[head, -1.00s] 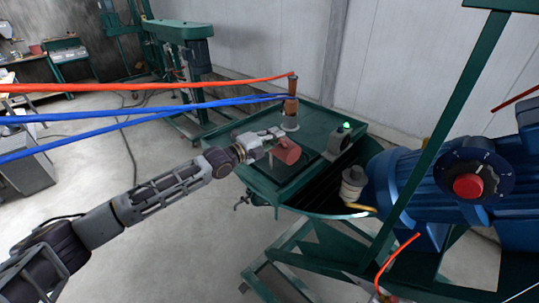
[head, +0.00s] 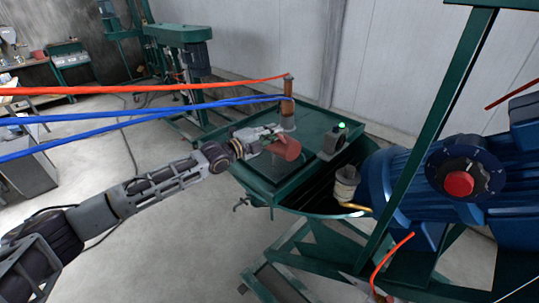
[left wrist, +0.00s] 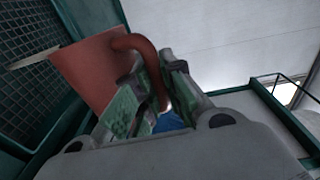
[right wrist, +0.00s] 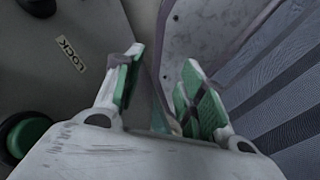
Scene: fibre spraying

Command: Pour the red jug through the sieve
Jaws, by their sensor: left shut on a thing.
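The red jug (head: 286,149) is held over the green tray on the machine in the head view, its body tilted. My left gripper (head: 268,136) is shut on its handle. In the left wrist view the jug (left wrist: 88,70) shows large, with its curved handle between the fingers of my left gripper (left wrist: 152,78). A pale thin strip shows beside its rim; I cannot tell what it is. A dark mesh (left wrist: 25,30), seemingly the sieve, lies beyond the jug. My right gripper (right wrist: 162,72) shows only in its wrist view, fingers apart and empty.
The green tray's rim (head: 245,180) surrounds the dark area below the jug. A brown post (head: 287,105) and a box with a green light (head: 333,140) stand beside it. A blue motor (head: 430,190) is at right. Red and blue cables cross at left.

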